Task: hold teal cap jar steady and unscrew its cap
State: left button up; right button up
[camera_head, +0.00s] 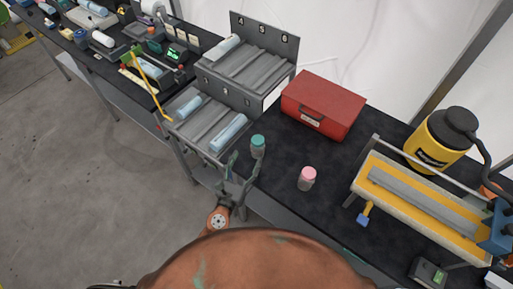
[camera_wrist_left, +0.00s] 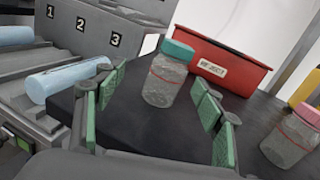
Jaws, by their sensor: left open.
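The teal cap jar (camera_head: 258,147) stands upright on the black table, near its front edge and right of the numbered rack. In the left wrist view the jar (camera_wrist_left: 166,80) is clear with a teal cap and a thin red line. The cap is on the jar. My left gripper (camera_head: 242,170) is open just in front of the jar. In the left wrist view the green finger pads (camera_wrist_left: 158,108) lie to either side of the jar's line, with the jar a little beyond them and apparently untouched. My right gripper is in neither view.
A pink cap jar (camera_head: 307,179) stands to the right. A red box (camera_head: 323,104) labelled REJECT lies behind. A grey numbered rack (camera_head: 210,122) with blue cylinders is at left. A yellow-framed machine (camera_head: 420,205) is at right. Table between the jars is clear.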

aim_at(255, 152)
pick_arm(q)
jog(key=shift+w+d+f+m+g+h, duration=0.15)
jog(key=shift+d+f+m+h, duration=0.1)
jog(key=shift+d+m, duration=0.3)
jog(key=shift+w+d+f+m+g+h, duration=0.1)
jog(key=shift+d+f+m+g+h, duration=0.1)
jog(key=shift+d+m, duration=0.35)
jog(key=x, duration=0.7)
jog(key=shift+w+a, duration=0.1)
jog(key=shift+a, duration=0.15)
jog(key=shift+r, duration=0.1)
jog(key=c, duration=1.3)
